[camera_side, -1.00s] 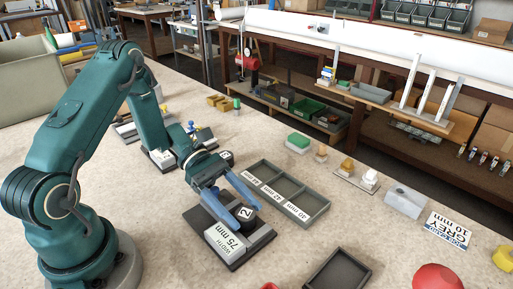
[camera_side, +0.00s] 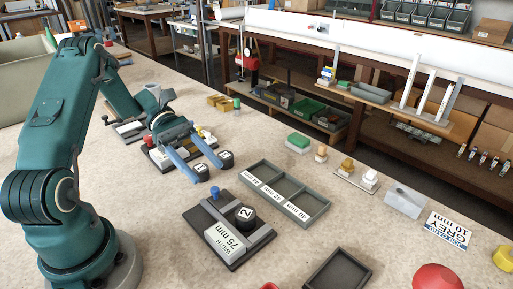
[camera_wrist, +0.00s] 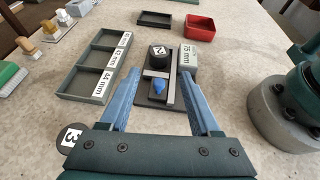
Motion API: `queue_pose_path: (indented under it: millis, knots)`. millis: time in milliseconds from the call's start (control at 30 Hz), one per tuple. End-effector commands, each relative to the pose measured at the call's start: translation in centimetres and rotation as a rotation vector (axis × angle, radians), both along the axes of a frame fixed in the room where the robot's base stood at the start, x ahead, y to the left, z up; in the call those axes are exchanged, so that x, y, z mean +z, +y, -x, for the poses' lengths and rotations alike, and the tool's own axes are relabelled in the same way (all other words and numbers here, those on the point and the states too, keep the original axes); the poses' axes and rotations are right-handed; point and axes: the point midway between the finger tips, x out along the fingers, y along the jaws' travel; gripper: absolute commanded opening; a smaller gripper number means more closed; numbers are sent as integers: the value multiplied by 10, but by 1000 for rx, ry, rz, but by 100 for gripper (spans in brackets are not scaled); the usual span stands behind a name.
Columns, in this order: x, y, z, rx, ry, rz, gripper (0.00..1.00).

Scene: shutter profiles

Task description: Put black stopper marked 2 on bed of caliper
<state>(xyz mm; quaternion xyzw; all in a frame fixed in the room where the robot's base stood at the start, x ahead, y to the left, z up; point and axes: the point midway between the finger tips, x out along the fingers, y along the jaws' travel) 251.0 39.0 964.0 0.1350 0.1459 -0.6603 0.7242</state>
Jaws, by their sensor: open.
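The black stopper marked 2 (camera_side: 246,214) stands upright on the dark bed of the caliper (camera_side: 213,207). It sits between the caliper's grey bars, beside the block labelled "width 75 mm" (camera_side: 222,238). The wrist view also shows the stopper (camera_wrist: 158,58) and the caliper's blue knob (camera_wrist: 158,87) in front of it. My gripper (camera_side: 212,170) is open and empty, back from the caliper on its far-left side. In the wrist view its blue fingers (camera_wrist: 158,77) are spread apart, with the caliper beyond and between them.
One marked 3 (camera_wrist: 72,137) shows in the wrist view. A grey compartment tray (camera_side: 318,212) lies right of the caliper. An empty dark tray (camera_side: 338,270) lies in front. Bare table surrounds the caliper.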

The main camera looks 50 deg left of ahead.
Motion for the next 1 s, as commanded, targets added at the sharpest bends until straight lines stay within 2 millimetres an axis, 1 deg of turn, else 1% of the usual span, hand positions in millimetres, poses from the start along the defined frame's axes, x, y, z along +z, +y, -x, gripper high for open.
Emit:
queue_pose_path:
  millis: [100,267,400,500,667,800,1000]
  knots:
    - [8,-6,2,-60,-29,-64,64]
    - [26,-29,14,-250,-134,-263,64]
    - [41,-48,30,-447,-268,-464,64]
    - [50,-58,42,-581,-375,-603,64]
    - [63,-70,60,-787,-571,-814,64]
    - [73,-75,75,-951,-764,-991,64]
    - [85,-79,88,-1133,-1039,-1209,64]
